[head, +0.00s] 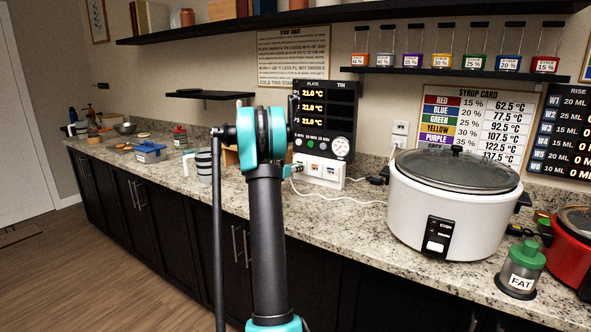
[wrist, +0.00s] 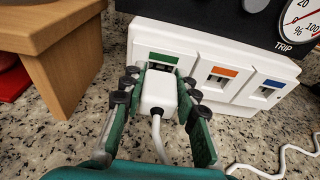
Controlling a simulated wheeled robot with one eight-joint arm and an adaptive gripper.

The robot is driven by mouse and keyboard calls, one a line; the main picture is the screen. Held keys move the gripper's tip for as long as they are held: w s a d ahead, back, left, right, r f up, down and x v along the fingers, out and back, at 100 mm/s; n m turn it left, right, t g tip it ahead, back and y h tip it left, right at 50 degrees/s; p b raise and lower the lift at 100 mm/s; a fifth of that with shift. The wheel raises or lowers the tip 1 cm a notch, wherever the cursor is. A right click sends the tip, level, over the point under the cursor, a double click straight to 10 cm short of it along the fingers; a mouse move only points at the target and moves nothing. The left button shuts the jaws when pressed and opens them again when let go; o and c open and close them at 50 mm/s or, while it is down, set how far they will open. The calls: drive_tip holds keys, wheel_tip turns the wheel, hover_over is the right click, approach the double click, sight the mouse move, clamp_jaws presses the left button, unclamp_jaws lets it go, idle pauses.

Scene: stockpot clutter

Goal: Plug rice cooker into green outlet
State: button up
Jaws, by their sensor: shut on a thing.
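My gripper (wrist: 157,90) is shut on a white plug (wrist: 158,95), its fingers on both sides of it. The plug is at the socket under the green label (wrist: 163,58) on a white outlet box (wrist: 215,68). Its front end is close against the socket; I cannot tell how deep it sits. A white cord (wrist: 160,140) trails from the plug toward the camera. In the head view, the outlet box (head: 328,181) stands below a black panel, and my arm partly hides the gripper. The white rice cooker (head: 440,208) with a glass lid stands to the right.
The orange-labelled (wrist: 223,72) and blue-labelled (wrist: 272,84) sockets look empty. A wooden stand (wrist: 65,60) is close on the gripper's left. A mug (head: 203,165), a FAT canister (head: 520,270) and a red cooker (head: 572,255) stand on the counter.

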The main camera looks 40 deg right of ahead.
drive_tip(key=shift+s+a, duration=0.1)
drive_tip(key=shift+a, duration=0.2)
idle(2.8)
